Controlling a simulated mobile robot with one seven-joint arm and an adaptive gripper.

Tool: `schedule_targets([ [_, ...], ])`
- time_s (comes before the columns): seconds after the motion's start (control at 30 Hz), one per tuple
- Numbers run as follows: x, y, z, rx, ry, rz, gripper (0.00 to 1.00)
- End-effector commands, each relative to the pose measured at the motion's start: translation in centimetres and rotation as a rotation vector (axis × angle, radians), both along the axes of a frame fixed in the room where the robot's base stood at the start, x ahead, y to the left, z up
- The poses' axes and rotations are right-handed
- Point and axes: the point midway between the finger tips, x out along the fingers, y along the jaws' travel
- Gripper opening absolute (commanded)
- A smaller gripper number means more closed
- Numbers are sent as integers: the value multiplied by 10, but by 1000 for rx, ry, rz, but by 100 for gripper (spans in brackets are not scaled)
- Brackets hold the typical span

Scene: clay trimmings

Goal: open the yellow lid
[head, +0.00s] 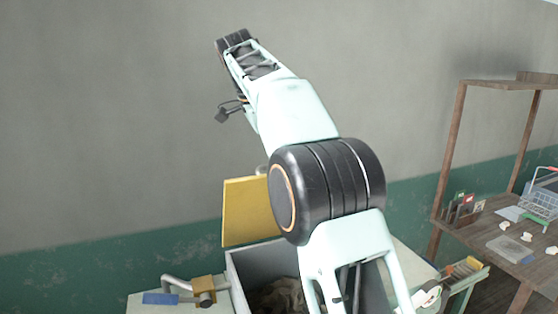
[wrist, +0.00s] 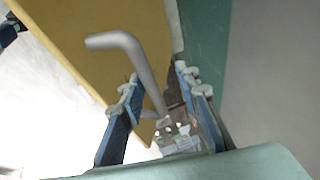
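The yellow lid (head: 247,211) stands steeply raised at the back of a grey bin (head: 236,285), and its flat face shows to the left of my arm's black joint. In the wrist view the lid (wrist: 75,25) fills the upper left, with a bent grey handle (wrist: 122,42) in front of it. My gripper (wrist: 156,80) has its two blue-backed fingers apart, with the handle's straight part passing between them. A gap shows beside the handle, and I cannot tell whether either finger touches it. I cannot make out the fingers in the head view.
Brown clay trimmings (head: 278,297) lie in the bin. At left, a pale surface holds a yellow block (head: 204,287) with a grey bent pipe and a blue block (head: 160,298). A wooden shelf table (head: 480,228) with a wire basket (head: 541,203) stands at right. A wall is behind.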

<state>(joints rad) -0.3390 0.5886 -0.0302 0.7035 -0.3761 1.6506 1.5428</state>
Motion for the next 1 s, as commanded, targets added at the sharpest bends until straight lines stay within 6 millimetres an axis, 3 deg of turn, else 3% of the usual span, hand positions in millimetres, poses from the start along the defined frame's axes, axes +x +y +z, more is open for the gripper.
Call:
schedule_targets([
  [0.67, -15, 15, 45, 1, -4, 1, 29],
  [1.0, -42, 43, 47, 1, -1, 6, 29],
])
